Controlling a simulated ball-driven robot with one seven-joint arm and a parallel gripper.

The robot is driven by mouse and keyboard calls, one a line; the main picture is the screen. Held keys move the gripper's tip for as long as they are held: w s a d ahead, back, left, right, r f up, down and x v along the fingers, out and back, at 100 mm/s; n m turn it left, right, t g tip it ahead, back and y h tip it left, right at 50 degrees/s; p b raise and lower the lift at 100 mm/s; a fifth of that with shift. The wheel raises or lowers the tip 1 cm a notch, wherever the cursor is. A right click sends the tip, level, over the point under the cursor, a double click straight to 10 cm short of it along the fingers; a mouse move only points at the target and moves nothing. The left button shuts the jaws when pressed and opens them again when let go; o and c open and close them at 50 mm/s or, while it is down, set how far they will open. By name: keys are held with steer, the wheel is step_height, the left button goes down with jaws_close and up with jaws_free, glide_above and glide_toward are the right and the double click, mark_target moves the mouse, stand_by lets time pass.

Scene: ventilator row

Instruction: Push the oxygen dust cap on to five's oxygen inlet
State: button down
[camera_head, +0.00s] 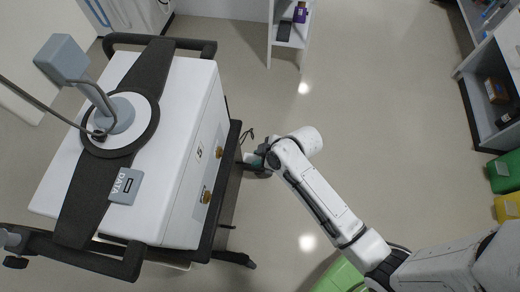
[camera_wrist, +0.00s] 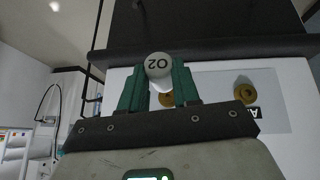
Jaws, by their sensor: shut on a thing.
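My gripper (camera_wrist: 159,84) shows green fingers shut on the white oxygen dust cap (camera_wrist: 158,65), marked O2, which reads upside down in the wrist view. A brass inlet (camera_wrist: 168,99) shows just below the cap, partly covered by it; a gap or contact between them cannot be told. A second brass inlet (camera_wrist: 245,93) lies to the right, by a partly hidden label with an A. In the head view ventilator five (camera_head: 200,149) carries two brass inlets, one upper (camera_head: 219,152) and one lower (camera_head: 207,196). My gripper (camera_head: 253,160) is right of that side face; the cap is hidden there.
A dark base rail (camera_head: 226,165) runs along the ventilator's side, with a caster (camera_head: 236,259) at its lower end. Black handle bars (camera_head: 125,262) stick out at both ends. Open floor (camera_head: 375,130) lies to the right. A green bin (camera_head: 338,277) stands at the bottom near my arm.

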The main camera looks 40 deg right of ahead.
steer(key=w+a+b, duration=0.1)
steer(key=w, duration=0.1)
steer(key=w+a+b, duration=0.1)
steer(key=w+a, duration=0.1)
steer(key=shift+w, duration=0.2)
stand_by(0.4)
steer(key=shift+w+a+r+p, duration=0.1)
steer(key=shift+w+r+p, duration=0.05)
steer(key=shift+p, duration=0.15)
steer(key=shift+w+a, duration=0.8)
steer(key=shift+w, duration=0.25)
stand_by(1.6)
steer(key=c, duration=0.7)
jaws_free()
steer(key=shift+c, duration=0.2)
step_height(320, 180, up, 9)
glide_above(251, 160)
steer(key=shift+s, duration=0.1)
